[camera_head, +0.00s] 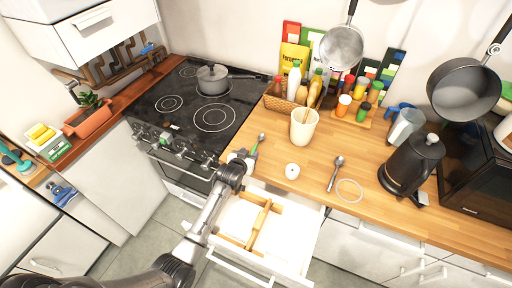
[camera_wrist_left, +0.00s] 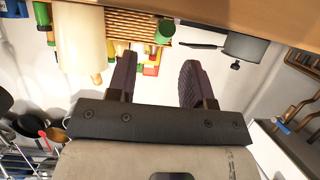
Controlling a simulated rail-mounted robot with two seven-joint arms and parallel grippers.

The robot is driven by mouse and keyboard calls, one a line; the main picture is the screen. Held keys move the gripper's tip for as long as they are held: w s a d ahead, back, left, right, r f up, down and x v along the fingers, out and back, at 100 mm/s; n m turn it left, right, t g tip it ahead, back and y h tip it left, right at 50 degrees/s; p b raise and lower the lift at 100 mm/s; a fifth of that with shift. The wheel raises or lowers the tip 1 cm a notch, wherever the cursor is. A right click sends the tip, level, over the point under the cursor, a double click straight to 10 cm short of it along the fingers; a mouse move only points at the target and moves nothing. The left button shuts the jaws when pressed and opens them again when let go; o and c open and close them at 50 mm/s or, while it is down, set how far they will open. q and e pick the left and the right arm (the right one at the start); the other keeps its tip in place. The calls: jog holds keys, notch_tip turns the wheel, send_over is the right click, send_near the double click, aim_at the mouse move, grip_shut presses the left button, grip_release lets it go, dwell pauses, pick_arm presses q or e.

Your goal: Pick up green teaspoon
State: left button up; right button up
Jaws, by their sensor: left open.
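A small spoon with a green handle (camera_head: 254,150), matching the green teaspoon, lies on the wooden counter near its front edge, right of the stove. Its metal bowl points away from me. My left gripper (camera_head: 243,156) is at the counter edge beside the handle; I cannot tell whether it touches it. In the wrist view the two fingers of this gripper (camera_wrist_left: 157,62) are apart with nothing held between them. I cannot make out the teaspoon in the wrist view. My right gripper is out of view.
A metal spoon (camera_head: 336,172), a white round item (camera_head: 292,171) and a cream cup (camera_head: 303,126) stand or lie to the right on the counter. Below my left gripper, a drawer (camera_head: 296,235) is open. The black stove (camera_head: 197,110) bears a grey pot (camera_head: 212,79).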

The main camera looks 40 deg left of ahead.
aim_at(255, 147)
pick_arm(q)
jog(key=shift+r+x, duration=0.2)
jog(key=shift+x, duration=2.35)
grip_shut()
